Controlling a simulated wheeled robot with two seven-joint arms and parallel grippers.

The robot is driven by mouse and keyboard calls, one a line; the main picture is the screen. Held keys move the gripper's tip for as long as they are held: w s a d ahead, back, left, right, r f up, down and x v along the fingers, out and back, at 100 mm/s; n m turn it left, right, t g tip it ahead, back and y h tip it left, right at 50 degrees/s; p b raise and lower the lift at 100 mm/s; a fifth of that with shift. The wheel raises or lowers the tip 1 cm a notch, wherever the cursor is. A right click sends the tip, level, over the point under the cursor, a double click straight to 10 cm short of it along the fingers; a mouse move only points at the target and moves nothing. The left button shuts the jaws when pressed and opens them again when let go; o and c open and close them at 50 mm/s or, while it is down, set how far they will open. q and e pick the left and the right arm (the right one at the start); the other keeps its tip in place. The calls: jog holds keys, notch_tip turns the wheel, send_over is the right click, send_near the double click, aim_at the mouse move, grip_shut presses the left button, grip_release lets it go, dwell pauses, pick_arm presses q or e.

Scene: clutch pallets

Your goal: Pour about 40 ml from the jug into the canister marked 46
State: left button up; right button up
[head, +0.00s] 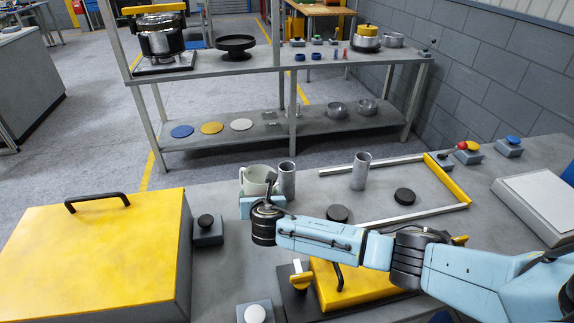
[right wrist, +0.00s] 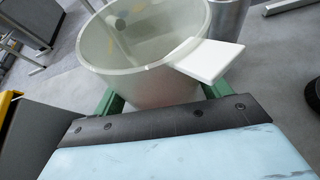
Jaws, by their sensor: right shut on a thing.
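A pale grey-green jug (head: 255,180) stands upright at the back of the bench, and it fills the upper middle of the right wrist view (right wrist: 150,75). My right gripper (right wrist: 165,100) is shut on the jug's near side, below a white tab (right wrist: 207,60) on its rim. No liquid level can be made out. A steel canister (head: 288,182) is close to the jug's right, its edge also in the right wrist view (right wrist: 229,16). A second steel canister (head: 361,172) stands farther right. No number is readable on either. My left gripper is not in view.
Black discs (head: 405,196) lie near the canisters inside a metal rail frame with a yellow end bar (head: 447,180). A yellow-lidded box (head: 95,250) fills the left. My right arm crosses above another yellow lid (head: 355,287). A shelf rack (head: 280,70) stands behind.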

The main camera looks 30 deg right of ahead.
aim_at(261, 174)
jog(key=shift+w+d+r+m+g+y+p, duration=0.1)
jog(key=shift+d+r+m+g+y+p, duration=0.2)
jog(key=shift+r+y, duration=0.15)
jog(key=shift+w+d+r+m+g+y+p, duration=0.1)
jog(key=shift+d+r+m+g+y+p, duration=0.15)
jog(key=shift+r+y, duration=0.2)
jog(key=r+p, duration=0.1)
jog(key=d+r+m+y, duration=0.1)
jog(key=r, duration=0.1)
jog(key=d+r+m+g+y+p, duration=0.1)
jog(key=r, duration=0.1)
jog(key=shift+w+r+p, duration=0.25)
jog(key=shift+w+p, duration=0.1)
jog(key=shift+f+y+b, duration=0.4)
jog(key=shift+f+b, duration=0.1)
jog(key=shift+b, duration=0.15)
jog(key=shift+f+m+g+y+b, duration=0.1)
jog(key=shift+m+g+y+b, duration=0.15)
jog(key=shift+g+y+b, duration=0.1)
jog(key=shift+r+y, duration=0.25)
jog(key=shift+r, duration=0.3)
jog(key=shift+r+m+y, duration=0.25)
jog(key=shift+m+y, duration=0.05)
jog(key=shift+m, duration=0.1)
jog(key=shift+f+m+g+y+b, duration=0.1)
jog(key=shift+m+g+y+b, duration=0.25)
jog(key=shift+b, duration=0.4)
jog(key=shift+y+b, duration=0.25)
jog(key=shift+b, duration=0.1)
